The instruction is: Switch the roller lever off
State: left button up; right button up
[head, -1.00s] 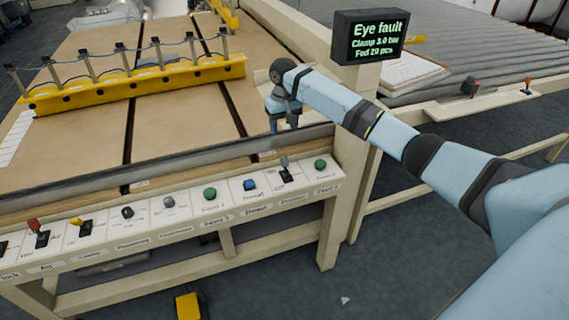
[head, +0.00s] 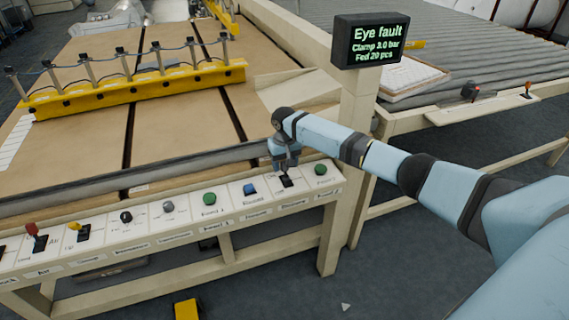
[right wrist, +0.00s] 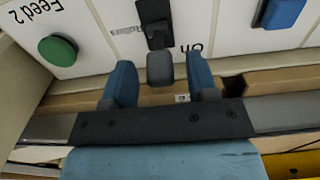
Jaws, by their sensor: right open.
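The roller lever (head: 286,181) is a dark lever in a black slot on the white control panel (head: 235,216), between the blue button and the right green button. In the right wrist view its grey knob (right wrist: 160,68) leans to the side of the slot marked "On". My right gripper (head: 284,165) is just above the lever and partly hides it. In the right wrist view its two blue fingers (right wrist: 160,80) are open, one on each side of the knob, with gaps between. My left gripper is out of view.
A green button (head: 320,169) and a blue button (head: 250,189) flank the lever. A display (head: 368,40) on a post reads "Eye fault". A grey roller (head: 160,172) runs behind the panel.

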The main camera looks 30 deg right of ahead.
aim_at(286, 174)
jog(key=shift+c, duration=0.4)
jog(key=c, duration=0.8)
jog(key=shift+s+r+t+p, duration=0.3)
jog(key=shift+t+p, duration=0.1)
jog(key=shift+p, duration=0.55)
jog(key=shift+c, duration=0.2)
jog(key=t+p, duration=0.1)
jog(key=s+p, duration=0.1)
jog(key=p, duration=0.1)
jog(key=shift+a+r+t+h, duration=0.1)
jog(key=shift+a+t+h, duration=0.05)
jog(key=shift+t+h, duration=0.2)
jog(key=t+p, duration=0.1)
jog(key=s+t+p, duration=0.1)
jog(key=shift+s+a+f+p, duration=0.1)
jog(key=shift+a+f+p, duration=0.1)
jog(key=shift+p, duration=0.1)
jog(key=shift+s+a+f+t+h+p, duration=0.1)
jog(key=shift+s+f+t+h+p, duration=0.15)
jog(key=shift+t, duration=0.5)
jog(key=shift+s+f+t+h+p, duration=0.1)
jog(key=shift+s+t+h+p, duration=0.2)
jog(key=shift+t, duration=0.4)
jog(key=o, duration=0.9)
jog(key=shift+s, duration=0.1)
